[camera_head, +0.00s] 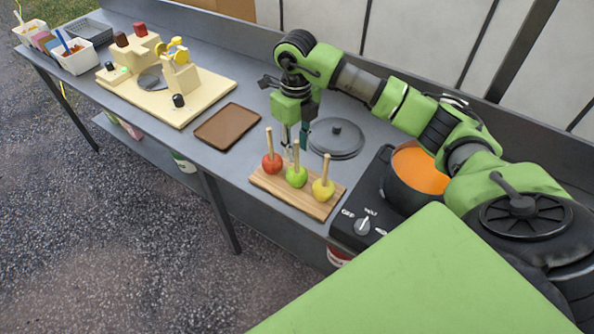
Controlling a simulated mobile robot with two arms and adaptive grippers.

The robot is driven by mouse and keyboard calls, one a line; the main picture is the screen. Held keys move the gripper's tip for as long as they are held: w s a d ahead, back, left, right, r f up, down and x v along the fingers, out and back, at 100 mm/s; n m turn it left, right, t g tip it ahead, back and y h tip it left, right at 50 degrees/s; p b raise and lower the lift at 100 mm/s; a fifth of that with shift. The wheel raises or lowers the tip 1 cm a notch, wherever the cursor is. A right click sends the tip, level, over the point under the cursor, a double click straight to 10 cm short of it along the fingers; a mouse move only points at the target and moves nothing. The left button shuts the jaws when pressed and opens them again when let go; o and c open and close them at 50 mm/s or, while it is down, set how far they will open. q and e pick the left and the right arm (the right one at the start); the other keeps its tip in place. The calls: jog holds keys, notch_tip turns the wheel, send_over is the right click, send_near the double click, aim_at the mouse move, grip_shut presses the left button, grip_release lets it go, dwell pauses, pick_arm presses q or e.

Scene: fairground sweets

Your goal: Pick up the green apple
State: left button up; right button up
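The green apple (297,177) stands in the middle of a wooden board (320,209), with its stick pointing up. A red apple (271,163) is to its left and a yellow apple (323,190) to its right, each on a stick. My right gripper (295,145) points down at the top of the green apple's stick. Its fingers are apart, one on each side of the stick top in the picture; I cannot tell whether they touch it. My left gripper is out of view.
A pot with orange contents (420,168) sits on a black hob (368,205) at the right. A grey lid (336,138) lies behind the board. A brown tray (227,126) and a cream machine (180,75) are left. White containers (75,58) stand far left.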

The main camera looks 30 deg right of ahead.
aim_at(297, 171)
notch_tip(297, 171, down, 5)
jog(key=p, duration=0.3)
jog(key=shift+d+f, duration=0.1)
jog(key=shift+f, duration=0.35)
grip_shut()
